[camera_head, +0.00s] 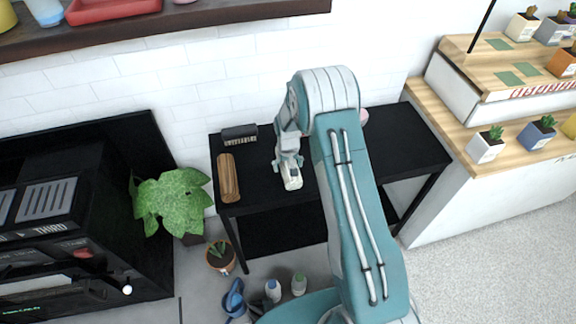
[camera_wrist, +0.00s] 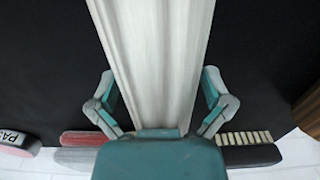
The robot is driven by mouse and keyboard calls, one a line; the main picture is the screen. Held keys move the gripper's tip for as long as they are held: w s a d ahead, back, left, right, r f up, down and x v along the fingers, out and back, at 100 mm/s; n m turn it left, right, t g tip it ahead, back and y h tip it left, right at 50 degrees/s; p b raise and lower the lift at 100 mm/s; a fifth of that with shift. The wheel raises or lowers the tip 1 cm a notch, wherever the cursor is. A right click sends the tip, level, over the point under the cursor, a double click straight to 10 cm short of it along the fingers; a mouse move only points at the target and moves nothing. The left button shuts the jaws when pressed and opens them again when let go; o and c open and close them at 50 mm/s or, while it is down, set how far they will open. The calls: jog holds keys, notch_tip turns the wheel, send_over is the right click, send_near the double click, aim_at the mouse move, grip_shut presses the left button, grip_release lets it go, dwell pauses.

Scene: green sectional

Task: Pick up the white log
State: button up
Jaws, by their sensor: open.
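The white log (camera_wrist: 160,50) is pale and ridged. In the wrist view it runs lengthwise from the top edge down between the fingers of my gripper (camera_wrist: 160,106). The fingers are open, one on each side of it, with the palm over its near end. Contact with the fingers cannot be made out clearly. In the head view my gripper (camera_head: 289,164) points down over the black table (camera_head: 395,140), and the end of the log (camera_head: 292,183) shows below it. The rest of the log is hidden by my arm.
A brown log (camera_head: 228,178) and a dark brush (camera_head: 240,135) lie on the table to the left. A pink item (camera_head: 363,116) is partly hidden behind my arm. The table's right part is clear. A leafy plant (camera_head: 172,200) stands left of the table, and a wall shelf (camera_head: 200,22) hangs above.

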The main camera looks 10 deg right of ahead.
jog(key=c, duration=1.2)
jog(key=shift+r, duration=0.1)
jog(key=shift+r, duration=0.5)
notch_tip(320, 180, up, 2)
jog(key=shift+r, duration=0.15)
jog(key=s+a+r, duration=0.2)
jog(key=a+r, duration=0.1)
jog(key=a, duration=0.1)
jog(key=s+a+r, duration=0.2)
jog(key=a+r, duration=0.1)
jog(key=a, duration=0.1)
jog(key=s+a+r, duration=0.3)
jog(key=a, duration=0.1)
jog(key=shift+s+r, duration=0.1)
jog(key=shift+r, duration=0.25)
